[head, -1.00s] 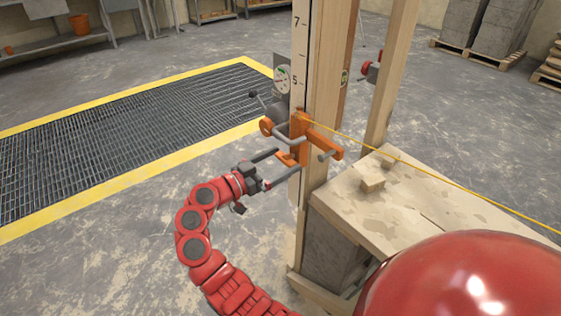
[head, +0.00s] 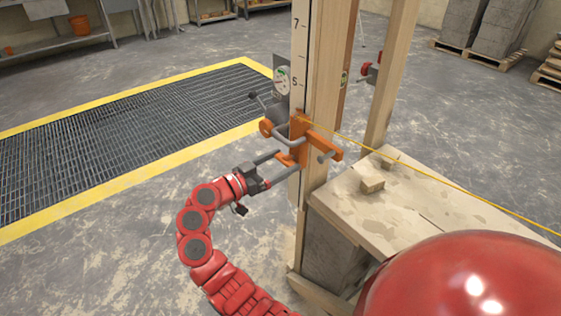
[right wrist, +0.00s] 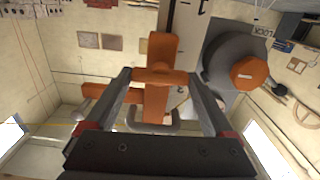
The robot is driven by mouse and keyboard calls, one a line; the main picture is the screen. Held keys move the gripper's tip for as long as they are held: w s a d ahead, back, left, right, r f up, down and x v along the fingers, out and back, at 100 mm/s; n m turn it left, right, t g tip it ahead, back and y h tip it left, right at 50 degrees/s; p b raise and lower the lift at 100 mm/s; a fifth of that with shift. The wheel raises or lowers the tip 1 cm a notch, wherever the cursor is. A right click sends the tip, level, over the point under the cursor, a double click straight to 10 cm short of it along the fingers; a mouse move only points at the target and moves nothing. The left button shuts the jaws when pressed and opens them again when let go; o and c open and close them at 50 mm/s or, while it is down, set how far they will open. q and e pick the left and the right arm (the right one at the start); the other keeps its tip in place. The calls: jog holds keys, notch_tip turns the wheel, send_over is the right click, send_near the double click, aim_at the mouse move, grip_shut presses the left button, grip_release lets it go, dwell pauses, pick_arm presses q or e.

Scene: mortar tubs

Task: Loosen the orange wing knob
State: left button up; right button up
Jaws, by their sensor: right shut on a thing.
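The orange wing knob (head: 285,160) sits low on the front of an orange clamp bracket (head: 322,141) on the upright wooden post. My right gripper (head: 287,160) reaches it from the left, one finger on each side. In the right wrist view, the wing knob (right wrist: 160,77) lies between the fingertips of my right gripper (right wrist: 160,76), which are shut on its wings. A second, rounder orange knob (head: 265,127) is on a grey part left of the bracket; it also shows in the right wrist view (right wrist: 250,72). My left gripper is not in view.
A numbered scale (head: 298,45) and a dial gauge (head: 282,80) are on the post. A grey lever (head: 253,96) sticks out left.

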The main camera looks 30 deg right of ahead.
jog(key=n+p, duration=0.5)
jog(key=n, duration=0.1)
jog(key=shift+r, duration=0.15)
jog(key=n+p, duration=0.7)
jog(key=shift+w, duration=0.1)
jog(key=shift+f+n+p, duration=0.15)
jog(key=shift+n+p, duration=0.75)
jog(key=shift+n, duration=0.25)
jog(key=shift+f+n+p, duration=0.15)
jog(key=shift+n+p, duration=0.75)
jog(key=shift+n, duration=0.25)
jog(key=o, duration=1.1)
jog(key=a+b, duration=0.1)
jog(key=a, duration=0.4)
jog(key=s+a, duration=0.1)
jog(key=a, duration=0.5)
jog(key=a+b, duration=0.1)
jog(key=a, duration=0.5)
jog(key=shift+s+a+b, duration=0.15)
jog(key=shift+a+b, duration=0.1)
jog(key=shift+b, duration=0.1)
